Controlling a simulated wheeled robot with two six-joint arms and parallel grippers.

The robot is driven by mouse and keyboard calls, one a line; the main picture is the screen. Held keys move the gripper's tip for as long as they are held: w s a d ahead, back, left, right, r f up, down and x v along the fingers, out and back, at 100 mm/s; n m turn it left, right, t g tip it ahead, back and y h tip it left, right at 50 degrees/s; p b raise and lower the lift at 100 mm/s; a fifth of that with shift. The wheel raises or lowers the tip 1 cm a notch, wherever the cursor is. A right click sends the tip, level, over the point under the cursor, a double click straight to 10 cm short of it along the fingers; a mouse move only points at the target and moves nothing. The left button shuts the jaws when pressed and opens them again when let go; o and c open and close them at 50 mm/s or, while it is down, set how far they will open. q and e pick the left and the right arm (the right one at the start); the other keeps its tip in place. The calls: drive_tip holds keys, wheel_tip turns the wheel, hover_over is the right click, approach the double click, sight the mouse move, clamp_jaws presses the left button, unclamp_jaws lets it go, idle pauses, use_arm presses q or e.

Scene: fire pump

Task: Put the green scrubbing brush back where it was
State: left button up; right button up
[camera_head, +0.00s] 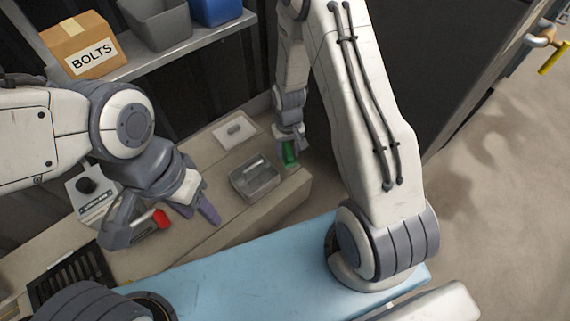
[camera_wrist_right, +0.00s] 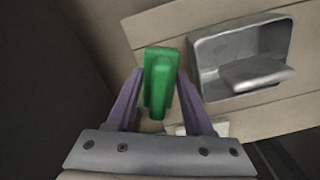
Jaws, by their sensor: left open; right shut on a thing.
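The green scrubbing brush (camera_head: 289,152) is at the right end of the workbench, at the tips of my right gripper (camera_head: 290,139). In the right wrist view the green brush (camera_wrist_right: 160,85) sits between the two purple fingers of my right gripper (camera_wrist_right: 160,95), which is shut on it. I cannot tell whether the brush touches the bench top. My left gripper (camera_head: 200,207) is open and empty, above the bench left of the metal tray (camera_head: 254,181). The tray shows in the right wrist view too (camera_wrist_right: 210,62), right of the brush, with a grey block in it.
A white plate (camera_head: 233,131) lies behind the tray. A red-handled thing (camera_head: 161,219) and a device with a black knob (camera_head: 88,187) are near my left arm. A black grate (camera_head: 70,282) is at the front left. A shelf above holds a BOLTS box (camera_head: 88,48) and bins.

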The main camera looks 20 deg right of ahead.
sight(285, 159)
drive_tip(key=shift+w+a+f, duration=0.35)
drive_tip(key=shift+f, duration=0.05)
wheel_tip(285, 159, down, 4)
drive_tip(key=b, duration=0.3)
drive_tip(key=shift+b, duration=0.3)
drive_tip(key=shift+r, duration=0.15)
drive_tip(key=o, duration=0.9)
